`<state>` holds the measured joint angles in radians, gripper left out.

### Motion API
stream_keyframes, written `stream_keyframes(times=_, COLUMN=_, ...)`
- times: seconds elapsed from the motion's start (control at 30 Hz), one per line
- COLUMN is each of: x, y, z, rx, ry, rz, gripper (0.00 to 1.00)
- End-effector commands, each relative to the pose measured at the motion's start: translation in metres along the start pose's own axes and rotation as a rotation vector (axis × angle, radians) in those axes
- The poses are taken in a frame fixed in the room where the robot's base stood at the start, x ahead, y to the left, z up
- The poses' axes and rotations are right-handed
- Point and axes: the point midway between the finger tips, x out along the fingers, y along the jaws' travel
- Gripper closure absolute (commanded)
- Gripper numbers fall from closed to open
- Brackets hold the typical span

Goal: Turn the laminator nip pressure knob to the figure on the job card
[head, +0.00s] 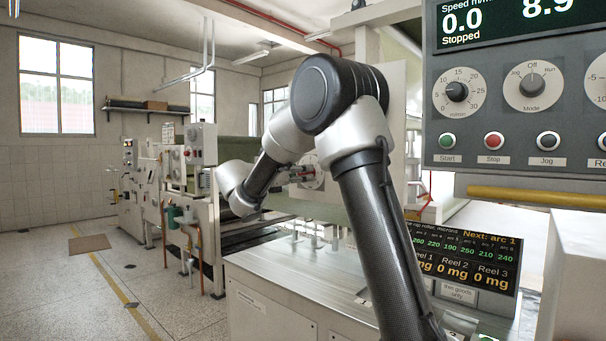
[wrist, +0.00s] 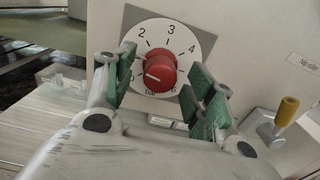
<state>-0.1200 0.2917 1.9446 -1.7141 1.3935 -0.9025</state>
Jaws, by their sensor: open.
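The red pressure knob (wrist: 162,70) sits on a round white dial (wrist: 170,32) marked in bar, on a grey backing plate. Figures 2, 3, 4 and 6 show; my fingers cover others. The knob's white line points left, towards the part of the dial behind my left finger. My gripper (wrist: 162,76) is open, with its green-padded fingers on either side of the knob and gaps showing beside it. In the head view my gripper (head: 286,176) is small, in front of the same dial, partly behind my arm. I cannot make out a job card in either view.
A yellow-handled lever (wrist: 287,110) stands right of the dial, near a "Nip roller" label (wrist: 303,62). In the head view, a control panel (head: 505,120) reads 0.0, Stopped. A dark screen (head: 470,255) stands on the pale machine top (head: 290,268). Open floor lies left.

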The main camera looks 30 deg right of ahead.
Motion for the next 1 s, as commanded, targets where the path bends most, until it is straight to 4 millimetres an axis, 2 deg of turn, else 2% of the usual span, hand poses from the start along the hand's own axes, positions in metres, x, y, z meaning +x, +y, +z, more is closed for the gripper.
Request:
stream_keyframes(times=0.1, x=0.015, y=0.0, z=0.0, rx=0.001, ry=0.0, rz=-0.001, gripper=0.45)
stream_keyframes(times=0.2, x=0.021, y=0.0, z=0.0, rx=0.001, ry=0.001, rz=0.0, gripper=0.45)
stream_keyframes(times=0.47, x=0.022, y=0.0, z=0.0, rx=0.001, ry=0.001, rz=0.001, gripper=0.45)
stream_keyframes(times=0.73, x=0.022, y=0.0, z=0.0, rx=0.002, ry=0.002, rz=0.001, gripper=0.91)
stream_keyframes(times=1.0, x=0.022, y=0.0, z=0.0, rx=0.02, ry=0.002, rz=0.001, gripper=0.91)
